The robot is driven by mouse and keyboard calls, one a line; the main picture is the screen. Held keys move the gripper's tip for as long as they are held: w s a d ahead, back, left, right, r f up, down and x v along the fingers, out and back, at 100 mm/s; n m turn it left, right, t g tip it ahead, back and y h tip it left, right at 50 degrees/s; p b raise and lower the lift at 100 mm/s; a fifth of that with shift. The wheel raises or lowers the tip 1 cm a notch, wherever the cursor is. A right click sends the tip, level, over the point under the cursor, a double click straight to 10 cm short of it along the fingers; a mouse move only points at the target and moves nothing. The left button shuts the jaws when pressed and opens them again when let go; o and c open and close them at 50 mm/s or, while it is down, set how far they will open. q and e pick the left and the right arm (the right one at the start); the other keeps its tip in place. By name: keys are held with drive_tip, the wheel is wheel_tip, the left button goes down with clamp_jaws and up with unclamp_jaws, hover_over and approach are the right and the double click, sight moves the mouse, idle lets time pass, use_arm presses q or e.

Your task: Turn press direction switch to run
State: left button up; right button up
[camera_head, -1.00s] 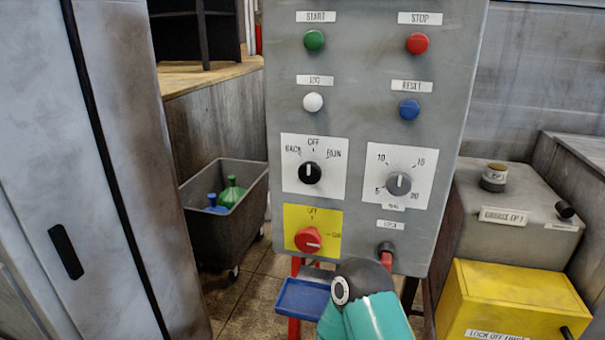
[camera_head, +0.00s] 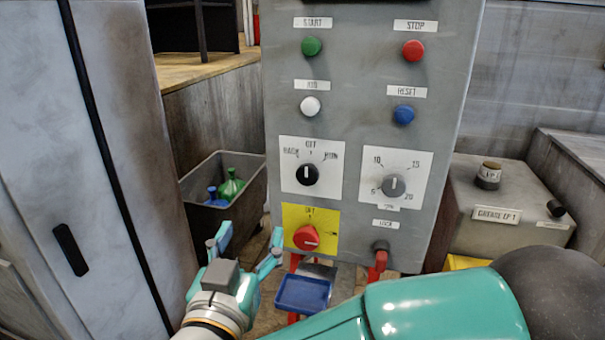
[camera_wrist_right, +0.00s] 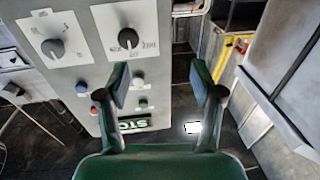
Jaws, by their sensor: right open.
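The press direction switch (camera_head: 307,174) is a black knob on a white plate marked BACK, OFF and RUN, on the grey control panel (camera_head: 352,90). Its white mark points up to OFF. My right gripper (camera_head: 248,243) is open and empty, lower left of the switch and apart from it. In the right wrist view the switch (camera_wrist_right: 128,38) shows upside down, above and left of the open fingers (camera_wrist_right: 160,78). My left gripper is not in view.
A red switch on a yellow plate (camera_head: 325,217) sits just below the direction switch. A grey dial (camera_head: 394,186) is to its right. Above are green, red, white and blue buttons. A blue tray (camera_head: 303,294) and a red padlock (camera_head: 380,262) are below.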

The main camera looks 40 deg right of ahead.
drive_tip(key=s+d+r+m+g+h, duration=0.1)
drive_tip(key=s+r+g, duration=0.1)
drive_tip(key=s+r, duration=0.15)
drive_tip(key=p, duration=0.4)
approach(306, 176)
drive_tip(key=x, duration=0.9)
drive_tip(key=shift+w+d, duration=0.1)
drive_tip(key=shift+d, duration=0.1)
drive_tip(key=shift+c, duration=0.3)
drive_tip(key=c, duration=1)
drive_tip(key=shift+a, duration=0.1)
drive_tip(key=shift+m+b, duration=0.3)
drive_tip(key=shift+c, duration=0.2)
